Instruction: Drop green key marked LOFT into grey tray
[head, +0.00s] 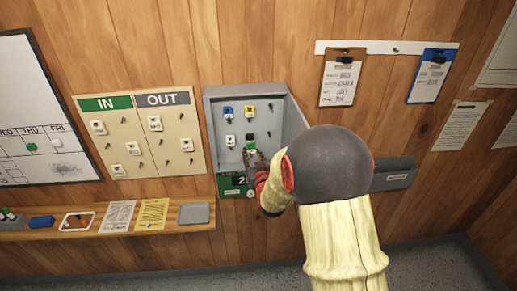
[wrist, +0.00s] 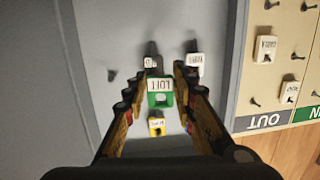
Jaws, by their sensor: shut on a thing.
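The green key marked LOFT (wrist: 160,93) sits between the fingers of my gripper (wrist: 160,80) in the wrist view, its lettering upside down. My gripper is shut on it. In the head view the green key (head: 251,141) shows just above my gripper (head: 253,158), in front of the open grey key cabinet. I cannot tell whether the key is still on its hook. A flat grey tray (head: 194,213) lies at the right end of the wooden shelf, below and left of the cabinet.
The cabinet (head: 211,130) also holds a blue key (head: 228,113), a yellow key (head: 250,112) and white keys (head: 230,140). An IN/OUT board (head: 140,135) hangs to its left. Papers (head: 152,214) lie on the shelf beside the tray. A grey wall pocket (head: 394,180) is at right.

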